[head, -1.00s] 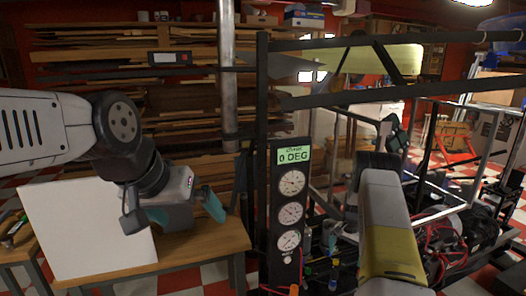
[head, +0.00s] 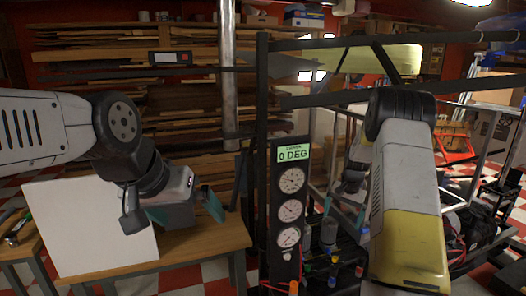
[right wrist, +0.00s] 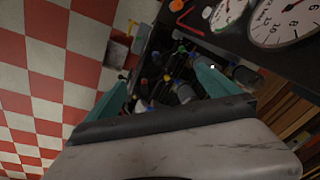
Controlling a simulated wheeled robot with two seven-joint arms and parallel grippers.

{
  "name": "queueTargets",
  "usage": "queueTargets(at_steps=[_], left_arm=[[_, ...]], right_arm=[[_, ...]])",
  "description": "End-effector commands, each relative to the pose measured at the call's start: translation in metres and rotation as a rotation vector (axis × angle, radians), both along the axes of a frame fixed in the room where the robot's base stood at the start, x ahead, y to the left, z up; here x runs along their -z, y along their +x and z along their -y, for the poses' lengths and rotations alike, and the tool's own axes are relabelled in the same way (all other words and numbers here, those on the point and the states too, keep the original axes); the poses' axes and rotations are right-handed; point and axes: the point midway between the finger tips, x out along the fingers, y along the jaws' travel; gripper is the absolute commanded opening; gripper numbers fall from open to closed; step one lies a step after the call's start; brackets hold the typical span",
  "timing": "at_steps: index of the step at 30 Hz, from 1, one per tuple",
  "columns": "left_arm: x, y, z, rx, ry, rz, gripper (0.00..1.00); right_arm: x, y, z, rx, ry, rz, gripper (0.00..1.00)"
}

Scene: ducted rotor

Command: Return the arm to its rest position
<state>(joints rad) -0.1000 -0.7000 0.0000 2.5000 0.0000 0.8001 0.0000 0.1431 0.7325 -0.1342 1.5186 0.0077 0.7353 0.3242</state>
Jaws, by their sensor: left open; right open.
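My right arm (head: 405,180), grey and yellow, reaches forward on the right of the head view. Its gripper is small and partly hidden beyond the arm, near the dark frame. In the right wrist view my right gripper (right wrist: 163,90) is open, its teal fingers wide apart with nothing held between them. Coloured caps and bottles (right wrist: 175,75) show below and beyond the fingers. My left gripper (head: 185,212) is open and empty in front of a white panel (head: 85,230) at the wooden bench.
A black gauge panel (head: 290,170) with three dials reads 0 DEG, left of my right arm; dials (right wrist: 285,20) also show close by in the right wrist view. A dark metal frame (head: 264,110) with an overhead bar surrounds the work area. Checkered floor (right wrist: 60,90) lies open at left.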

Motion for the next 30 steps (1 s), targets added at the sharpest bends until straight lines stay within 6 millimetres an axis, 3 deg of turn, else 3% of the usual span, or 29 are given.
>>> queueTargets(at_steps=[1,6,11,15,22,27,30], left_arm=[[0.000,0.000,0.000,0.000,0.000,0.000,0.99],[0.000,0.000,0.000,0.000,0.000,0.000,0.99],[0.000,0.000,0.000,0.000,0.000,0.000,0.99],[0.000,0.000,0.000,0.000,0.000,0.000,0.99],[0.000,0.000,0.000,0.000,0.000,0.000,0.99],[0.000,0.000,0.000,0.000,0.000,0.000,0.99],[0.000,0.000,0.000,0.000,0.000,0.000,0.99]], right_arm=[[-0.032,-0.007,-0.008,-0.022,0.004,0.029,1.00],[-0.117,-0.046,-0.039,-0.113,0.014,0.107,1.00],[-0.182,-0.097,-0.067,-0.206,0.016,0.179,1.00],[-0.225,-0.150,-0.090,-0.290,0.013,0.243,1.00],[-0.265,-0.244,-0.122,-0.430,-0.008,0.348,1.00],[-0.270,-0.307,-0.138,-0.524,-0.031,0.416,1.00],[-0.267,-0.332,-0.144,-0.563,-0.045,0.443,1.00]])
